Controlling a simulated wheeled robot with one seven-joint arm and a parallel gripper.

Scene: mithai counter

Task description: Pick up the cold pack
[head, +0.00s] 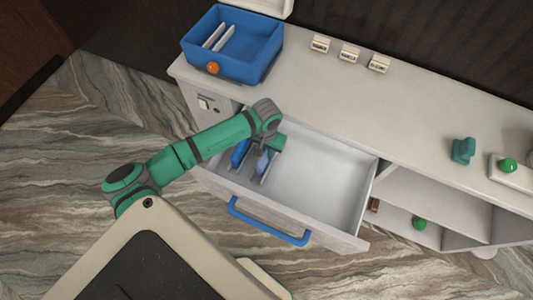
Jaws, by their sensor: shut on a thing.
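An open white drawer (330,178) with a blue handle (268,222) sticks out from the counter. Inside its left end, a blue pack (240,152) stands upright near the left wall. A lighter blue cold pack (263,163) stands just right of it, near a thin divider. My gripper (262,154) reaches down into the drawer from above and is shut on the lighter blue cold pack. My wrist hides the upper part of the pack and most of the fingers.
A blue box (233,67) with white dividers and an orange knob stands on the counter's back left. Small label blocks (348,52) are behind. A teal object (463,150) sits at right. Open shelves (430,200) lie right of the drawer. The drawer's right part is empty.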

